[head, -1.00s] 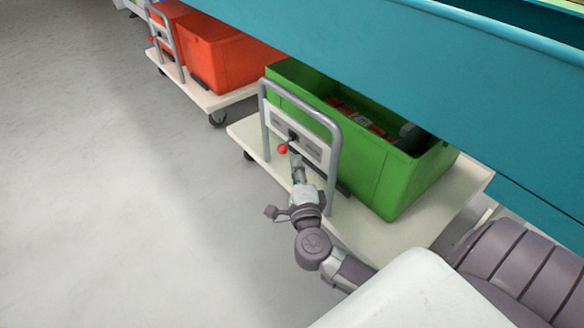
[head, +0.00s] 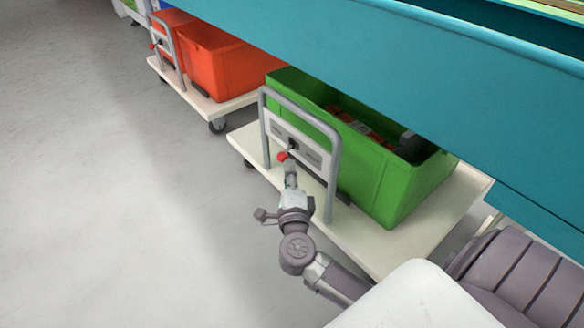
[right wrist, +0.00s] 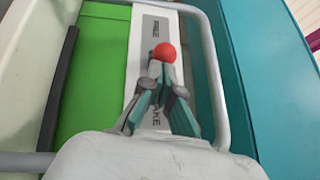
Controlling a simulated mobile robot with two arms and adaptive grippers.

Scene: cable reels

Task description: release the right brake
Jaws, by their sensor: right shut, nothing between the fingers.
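The brake lever's red knob (head: 283,157) sticks out from a pale plate (head: 314,157) on the grey handle frame (head: 335,150) of the near cart. In the right wrist view the red knob (right wrist: 165,52) lies just below the word FREE; the other word, partly covered by my fingers, ends in AKE. My right gripper (head: 290,170) is shut and empty, with its fingertips right at the knob. In the right wrist view the gripper (right wrist: 161,70) overlaps the knob's lower edge; I cannot tell whether they touch. The lever's shaft is mostly hidden. My left gripper is out of view.
The near cart's cream deck (head: 375,240) carries a green crate (head: 370,180) with items inside. A second cart (head: 205,100) with orange crates (head: 222,65) stands behind it. A teal structure (head: 450,80) overhangs the crates. The grey floor (head: 100,200) at left is clear.

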